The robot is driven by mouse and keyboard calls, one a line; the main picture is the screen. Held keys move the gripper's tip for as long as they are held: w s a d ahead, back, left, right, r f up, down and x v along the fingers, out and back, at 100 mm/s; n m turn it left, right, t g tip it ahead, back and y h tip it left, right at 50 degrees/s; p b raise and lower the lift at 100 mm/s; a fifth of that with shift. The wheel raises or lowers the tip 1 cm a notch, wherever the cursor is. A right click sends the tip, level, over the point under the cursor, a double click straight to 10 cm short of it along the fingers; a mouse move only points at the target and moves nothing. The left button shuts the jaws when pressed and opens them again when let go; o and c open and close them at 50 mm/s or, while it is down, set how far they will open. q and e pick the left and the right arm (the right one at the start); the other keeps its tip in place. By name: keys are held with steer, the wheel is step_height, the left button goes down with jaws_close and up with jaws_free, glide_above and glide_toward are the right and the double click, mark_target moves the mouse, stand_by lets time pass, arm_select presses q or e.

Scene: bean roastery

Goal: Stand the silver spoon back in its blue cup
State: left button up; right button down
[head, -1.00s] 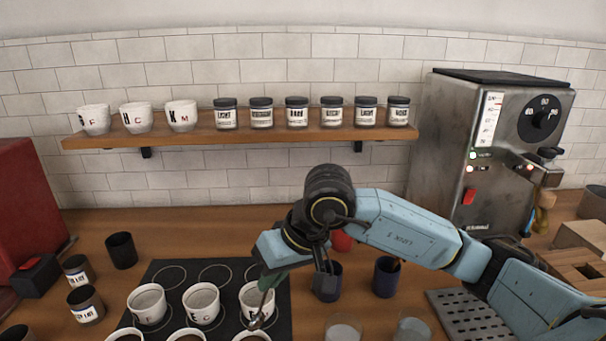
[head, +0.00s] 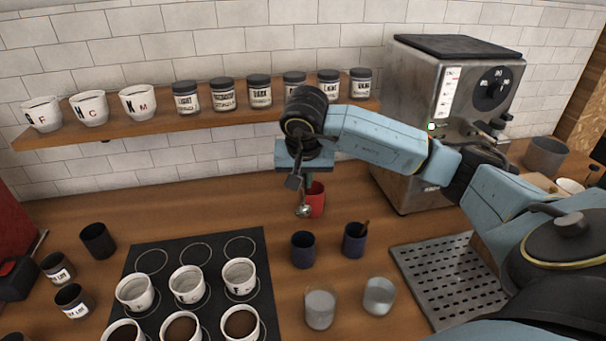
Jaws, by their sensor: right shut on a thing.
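The silver spoon (head: 304,210) hangs from my right gripper (head: 303,182), bowl down; the jaws are shut on its handle. The bowl shows in front of the red cup (head: 318,201); I cannot tell whether they touch. Two dark blue cups stand on the counter below the gripper. The left blue cup (head: 303,251) shows nothing sticking out of it. The right blue cup (head: 354,241) has a brown stick-like thing in it. My left gripper is not in view.
A black mat (head: 252,255) holds several white cups, left of the blue cups. Two clear glasses (head: 320,309) (head: 380,295) stand in front. A metal drip tray (head: 440,275) lies at right, before the steel machine (head: 415,120). A shelf (head: 220,125) with cups and jars hangs above.

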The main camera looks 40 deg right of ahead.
mark_target(303, 195)
steer(key=shift+f+b, duration=0.4)
steer(key=shift+f, duration=0.3)
steer(key=shift+f+b, duration=0.9)
steer(key=shift+f, duration=0.45)
steer(key=shift+f+b, duration=3.15)
steer(key=shift+f, duration=0.8)
steer(key=c, duration=1.5)
jaws_free()
steer(key=v, duration=1.3)
steer(key=shift+r, duration=0.2)
steer(key=shift+s, duration=0.1)
